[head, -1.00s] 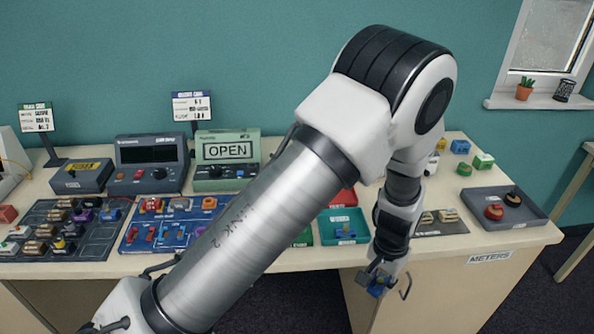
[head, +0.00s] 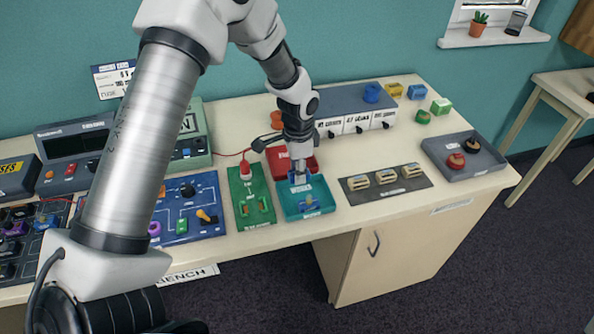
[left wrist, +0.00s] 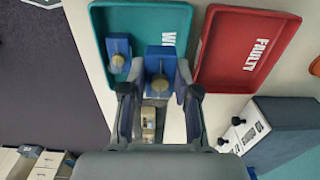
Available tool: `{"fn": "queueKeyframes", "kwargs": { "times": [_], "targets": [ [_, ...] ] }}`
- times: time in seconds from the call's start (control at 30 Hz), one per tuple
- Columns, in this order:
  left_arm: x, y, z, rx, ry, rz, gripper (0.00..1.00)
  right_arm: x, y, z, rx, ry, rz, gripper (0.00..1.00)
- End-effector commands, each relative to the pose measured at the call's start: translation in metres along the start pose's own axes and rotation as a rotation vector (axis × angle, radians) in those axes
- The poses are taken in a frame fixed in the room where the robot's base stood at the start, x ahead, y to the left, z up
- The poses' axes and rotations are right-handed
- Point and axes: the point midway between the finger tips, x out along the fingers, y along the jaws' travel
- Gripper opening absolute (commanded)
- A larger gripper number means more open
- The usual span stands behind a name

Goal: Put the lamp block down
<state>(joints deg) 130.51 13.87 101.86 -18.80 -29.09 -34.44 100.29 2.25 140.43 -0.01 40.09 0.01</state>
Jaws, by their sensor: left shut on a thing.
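My left gripper (head: 299,181) (left wrist: 158,100) is shut on a blue lamp block (left wrist: 161,62) with a round brass-coloured top. The gripper points down at the back part of the teal tray (head: 318,211) (left wrist: 180,18). In the left wrist view the held block overlaps the tray's inside. I cannot tell whether it touches the tray floor. A second blue block (head: 310,204) (left wrist: 118,55) with a similar top sits in the same tray. In the head view the held block is mostly hidden by the fingers. My right gripper is not in view.
A red tray (head: 278,163) (left wrist: 240,75) marked FAULTY stands close beside the teal one. A green board (head: 246,208) lies to the left, a dark mat (head: 360,193) with several parts to the right.

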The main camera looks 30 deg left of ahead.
Motion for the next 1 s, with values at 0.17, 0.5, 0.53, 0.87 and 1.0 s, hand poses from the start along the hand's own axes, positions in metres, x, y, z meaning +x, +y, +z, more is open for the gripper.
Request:
{"fn": "queueKeyframes", "kwargs": {
  "times": [0.17,0.5,0.53,0.87,1.0],
  "targets": [
    [0.015,-0.010,0.001,0.002,-0.005,0.002,0.00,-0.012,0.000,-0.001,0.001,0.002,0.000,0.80],
    [0.037,-0.010,0.000,0.002,-0.001,-0.001,0.00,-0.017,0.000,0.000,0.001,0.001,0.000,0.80],
    [0.038,-0.010,0.000,0.002,-0.001,-0.001,0.00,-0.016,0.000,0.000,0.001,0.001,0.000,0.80],
    [0.048,-0.010,0.000,0.002,0.000,-0.002,0.00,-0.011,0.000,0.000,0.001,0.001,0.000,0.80],
    [0.049,-0.010,0.000,0.002,0.000,-0.002,0.00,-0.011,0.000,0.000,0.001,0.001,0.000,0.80]
  ]
}}
